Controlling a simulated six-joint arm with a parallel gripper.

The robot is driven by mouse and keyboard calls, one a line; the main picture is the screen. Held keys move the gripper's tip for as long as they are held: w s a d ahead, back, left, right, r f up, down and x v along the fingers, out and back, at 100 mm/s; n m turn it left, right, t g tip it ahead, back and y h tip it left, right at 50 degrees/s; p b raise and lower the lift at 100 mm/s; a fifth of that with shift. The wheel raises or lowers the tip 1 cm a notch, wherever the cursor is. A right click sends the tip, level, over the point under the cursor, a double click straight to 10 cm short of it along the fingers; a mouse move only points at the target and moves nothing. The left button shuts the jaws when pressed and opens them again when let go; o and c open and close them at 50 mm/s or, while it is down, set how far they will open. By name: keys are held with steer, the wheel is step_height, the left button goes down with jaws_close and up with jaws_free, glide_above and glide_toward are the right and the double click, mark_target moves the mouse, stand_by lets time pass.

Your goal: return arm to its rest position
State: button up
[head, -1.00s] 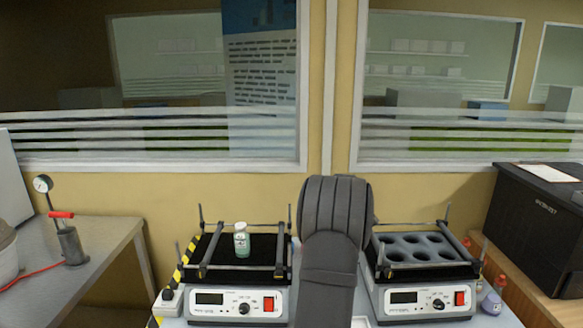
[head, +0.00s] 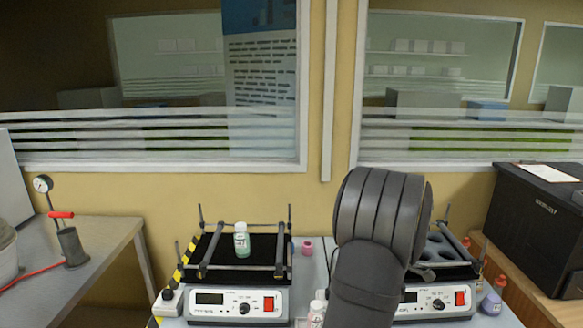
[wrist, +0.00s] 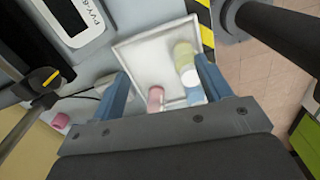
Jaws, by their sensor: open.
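My gripper (wrist: 161,68) shows in the wrist view with its two blue-grey fingers spread apart and nothing held between them. Beyond the fingers is a white tray (wrist: 135,58) holding bottles: a pink one (wrist: 155,98), a yellow-green one (wrist: 184,57) and a bluish one (wrist: 195,95). They look blurred. In the head view my dark arm stands right of centre and hides part of the right shaker (head: 438,300). My gripper is not visible there.
The left shaker (head: 237,306) carries a green vial with a white cap (head: 241,240). A small pink ring-like piece (head: 307,247) lies between the shakers. A bottle (head: 316,312) stands left of my arm. A black box (head: 540,225) is at the right, and a gauge pump (head: 70,243) at the left.

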steer(key=shift+w+a+f, duration=0.1)
steer(key=shift+a+f, duration=0.2)
steer(key=shift+f, duration=0.3)
steer(key=shift+w+a+f, duration=0.15)
steer(key=shift+a+f, duration=0.2)
steer(key=shift+f, duration=0.2)
steer(key=shift+w+a+f, duration=0.1)
steer(key=shift+a+f, duration=0.2)
steer(key=shift+f, duration=0.3)
